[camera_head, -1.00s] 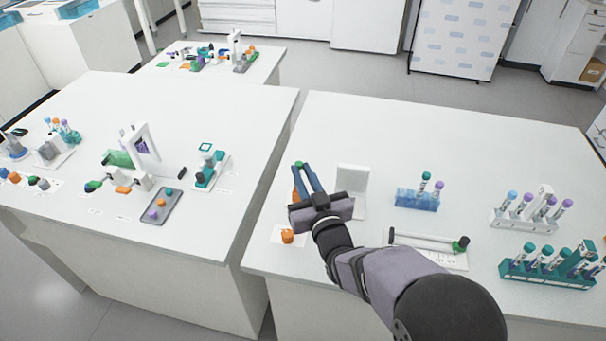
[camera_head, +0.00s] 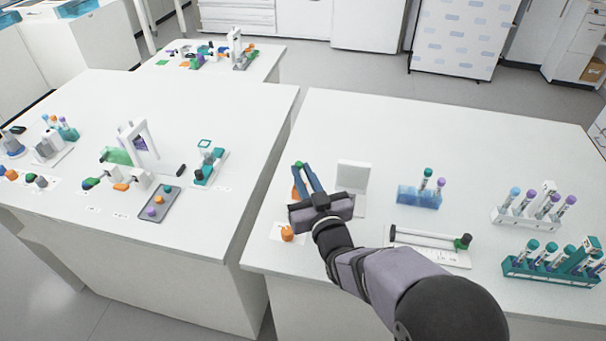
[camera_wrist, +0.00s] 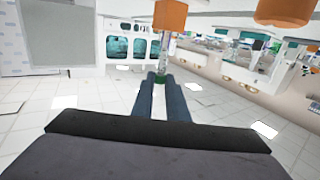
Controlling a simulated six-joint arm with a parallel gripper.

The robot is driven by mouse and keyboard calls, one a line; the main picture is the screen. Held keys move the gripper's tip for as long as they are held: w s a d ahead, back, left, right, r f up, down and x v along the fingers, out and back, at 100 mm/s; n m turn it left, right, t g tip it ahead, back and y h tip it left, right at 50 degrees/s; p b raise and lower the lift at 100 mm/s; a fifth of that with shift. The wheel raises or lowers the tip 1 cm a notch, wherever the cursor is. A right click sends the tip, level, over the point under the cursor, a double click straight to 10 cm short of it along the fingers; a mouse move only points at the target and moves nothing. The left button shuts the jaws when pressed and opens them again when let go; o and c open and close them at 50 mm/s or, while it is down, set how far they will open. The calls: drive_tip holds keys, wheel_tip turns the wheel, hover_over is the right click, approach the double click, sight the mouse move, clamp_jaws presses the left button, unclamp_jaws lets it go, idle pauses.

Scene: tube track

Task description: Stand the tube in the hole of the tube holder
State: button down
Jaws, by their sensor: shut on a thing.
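My gripper (camera_head: 302,167) reaches away from the camera over the left part of the right table. Its two blue-grey fingers are shut on a tube by its green cap (camera_wrist: 160,78). The wrist view is upside down, with the ceiling at the bottom. There the clear tube (camera_wrist: 163,61) runs from the cap to an orange block (camera_wrist: 170,15), which seems to be the tube holder. It also shows in the head view (camera_head: 295,193), partly hidden by my fingers. I cannot tell whether the tube's lower end is in the hole or just above it.
A white upright panel (camera_head: 354,175) stands close right of my gripper. Another orange piece (camera_head: 287,235) sits nearer the front edge. A white rail fixture (camera_head: 430,253), a blue rack (camera_head: 418,197), a white rack (camera_head: 520,218) and a teal rack (camera_head: 545,274) stand to the right. The table's back is clear.

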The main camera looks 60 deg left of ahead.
drive_tip(key=shift+f+b, duration=0.65)
drive_tip(key=shift+b, duration=0.15)
drive_tip(key=c, duration=1.7)
unclamp_jaws()
drive_tip(key=shift+o, duration=0.2)
drive_tip(key=b+v, duration=0.2)
drive_tip(key=v, duration=0.5)
drive_tip(key=shift+d, duration=0.15)
drive_tip(key=shift+s, duration=0.1)
